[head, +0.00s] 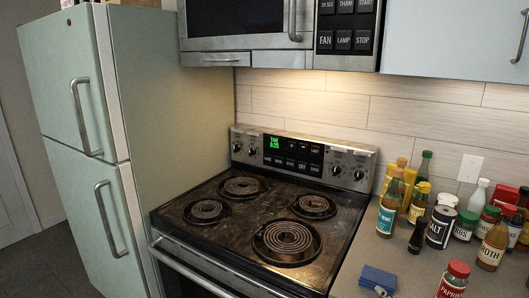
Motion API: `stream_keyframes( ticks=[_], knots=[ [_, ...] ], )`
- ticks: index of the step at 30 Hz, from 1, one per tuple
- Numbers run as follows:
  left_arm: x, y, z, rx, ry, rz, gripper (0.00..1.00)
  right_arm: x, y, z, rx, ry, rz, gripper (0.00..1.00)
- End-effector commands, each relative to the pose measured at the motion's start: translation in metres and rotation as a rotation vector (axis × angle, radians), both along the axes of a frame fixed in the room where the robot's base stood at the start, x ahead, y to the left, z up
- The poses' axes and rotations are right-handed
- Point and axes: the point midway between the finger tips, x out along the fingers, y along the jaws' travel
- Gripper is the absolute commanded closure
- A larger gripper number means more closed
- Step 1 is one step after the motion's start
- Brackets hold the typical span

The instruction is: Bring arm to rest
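Neither of my arms shows in the head view, and neither gripper is visible. The coil stove (233,228) stands in the middle, with several coil burners on its dark, stained top and nothing resting on them. Its back panel (303,157) carries knobs, buttons and a lit green display. The oven handle (190,266) runs along the stove's front edge, at the lower left of the stove.
A pale green fridge (165,120) stands left of the stove. A microwave (250,57) hangs above it. The counter (393,262) at right holds several bottles and jars (438,228), a blue sponge-like item (378,278) and a red-capped paprika jar (453,282).

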Motion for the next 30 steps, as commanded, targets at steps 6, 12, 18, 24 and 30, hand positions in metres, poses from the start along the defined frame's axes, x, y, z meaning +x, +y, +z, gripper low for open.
stream_keyframes(
  ticks=[6, 12, 18, 24, 30],
  knots=[
    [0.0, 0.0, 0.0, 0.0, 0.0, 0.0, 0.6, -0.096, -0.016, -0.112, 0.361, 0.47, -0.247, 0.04],
    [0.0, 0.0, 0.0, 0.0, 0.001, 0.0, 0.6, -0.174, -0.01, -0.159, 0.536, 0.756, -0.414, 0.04],
    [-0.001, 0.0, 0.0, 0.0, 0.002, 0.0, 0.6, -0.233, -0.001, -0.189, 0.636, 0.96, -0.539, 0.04],
    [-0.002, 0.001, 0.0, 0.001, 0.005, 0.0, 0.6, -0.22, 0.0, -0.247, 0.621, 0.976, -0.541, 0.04],
    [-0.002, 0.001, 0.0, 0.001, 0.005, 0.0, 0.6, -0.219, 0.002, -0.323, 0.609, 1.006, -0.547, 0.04]
  ],
)
